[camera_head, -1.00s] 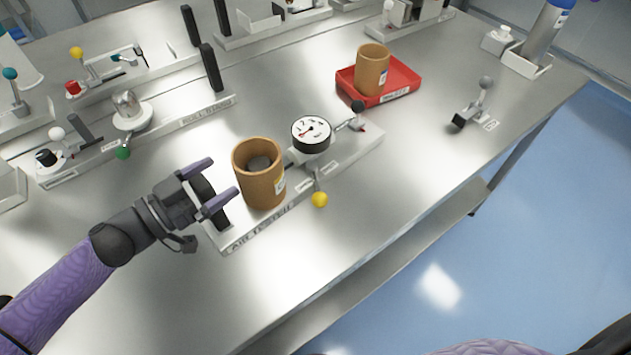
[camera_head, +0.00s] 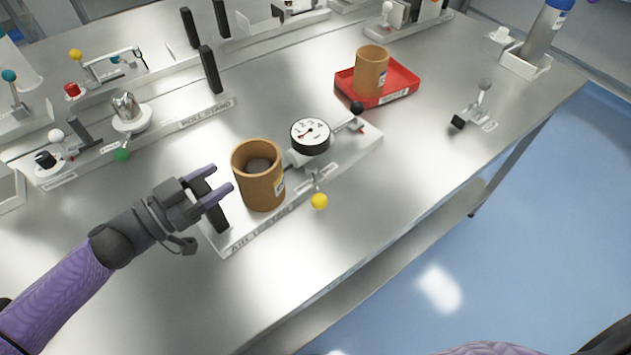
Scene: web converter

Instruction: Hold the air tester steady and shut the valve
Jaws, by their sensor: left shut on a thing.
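The air tester (camera_head: 232,240) is a pale labelled base on the steel table. It carries a brown cup (camera_head: 259,190), a round white dial gauge (camera_head: 310,134), a lever with a yellow ball (camera_head: 319,201) at its front side and a lever with a black ball (camera_head: 357,108) at its far right end. I cannot tell which lever is the valve. A black upright handle (camera_head: 219,217) stands at the base's left end. My left gripper (camera_head: 221,179) is shut on this handle, fingers either side, left of the cup. My right gripper is out of view.
A red tray (camera_head: 345,92) holding another brown cup (camera_head: 371,72) stands behind the tester. A small lever fixture (camera_head: 473,117) is at the right. More fixtures, one with a green ball (camera_head: 122,155), stand at the back left. The table in front of the tester is clear to its edge.

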